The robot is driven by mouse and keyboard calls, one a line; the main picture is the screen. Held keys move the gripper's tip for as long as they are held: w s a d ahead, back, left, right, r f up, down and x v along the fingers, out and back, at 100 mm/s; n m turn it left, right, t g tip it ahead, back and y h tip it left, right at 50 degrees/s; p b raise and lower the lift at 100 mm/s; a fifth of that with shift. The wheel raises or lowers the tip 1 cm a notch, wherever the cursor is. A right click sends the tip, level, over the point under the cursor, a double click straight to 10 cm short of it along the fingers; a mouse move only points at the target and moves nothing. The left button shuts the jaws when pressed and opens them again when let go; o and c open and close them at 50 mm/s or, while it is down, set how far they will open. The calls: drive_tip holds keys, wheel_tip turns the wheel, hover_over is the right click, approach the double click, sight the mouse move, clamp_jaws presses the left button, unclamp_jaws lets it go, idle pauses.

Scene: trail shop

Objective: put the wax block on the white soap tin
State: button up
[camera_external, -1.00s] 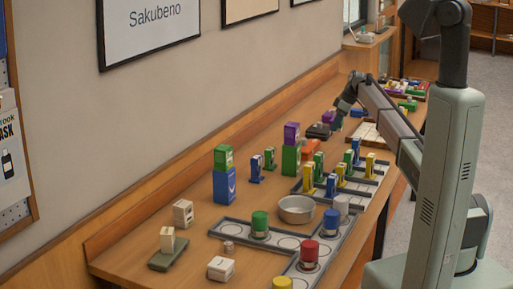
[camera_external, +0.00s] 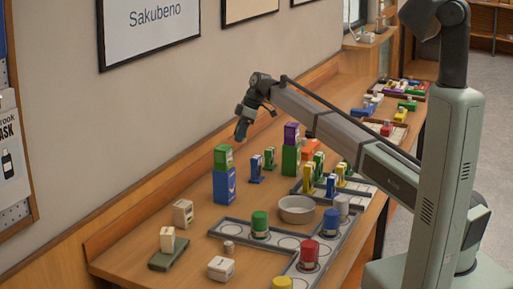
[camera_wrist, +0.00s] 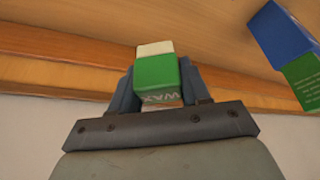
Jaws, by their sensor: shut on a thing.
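The wax block (camera_wrist: 156,72), green with a pale end and "WAX" lettering, is between my fingers in the wrist view. My gripper (camera_wrist: 154,85) is shut on it. In the outside view my gripper (camera_external: 241,132) hangs in the air above the back of the counter, near the wall; the block cannot be made out there. I cannot tell which is the soap tin.
A blue box (camera_external: 224,186) with a green box (camera_external: 223,157) on top stands below my gripper. A purple box (camera_external: 291,134) tops another green box. Grey trays (camera_external: 230,231) with coloured jars and a metal bowl (camera_external: 296,210) fill the front right. Bare counter lies around the white boxes.

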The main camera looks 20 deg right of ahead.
drive_tip(key=s+a+r+n+g, duration=0.1)
drive_tip(key=s+a+n, duration=0.1)
drive_tip(key=s+a, duration=1.15)
drive_tip(key=s+a+r+n+g, duration=0.1)
drive_tip(key=s+a+r+n, duration=0.1)
drive_tip(key=s+a, duration=1.1)
drive_tip(key=s+a+n, duration=0.2)
drive_tip(key=s+a, duration=0.4)
drive_tip(key=s, duration=0.2)
drive_tip(key=s+a+n, duration=0.1)
drive_tip(key=s+a, duration=0.4)
drive_tip(key=s, duration=0.4)
drive_tip(key=n+g+h, duration=0.3)
drive_tip(key=n, duration=0.6)
hover_over(220, 267)
drive_tip(key=w, duration=0.2)
drive_tip(key=shift+f, duration=0.5)
drive_tip(key=shift+s+d+f, duration=0.1)
drive_tip(key=shift+d+f, duration=0.1)
drive_tip(key=shift+f, duration=2.25)
drive_tip(key=shift+s+d+f, duration=0.1)
drive_tip(key=shift+d+f, duration=0.05)
drive_tip(key=shift+f, duration=2.3)
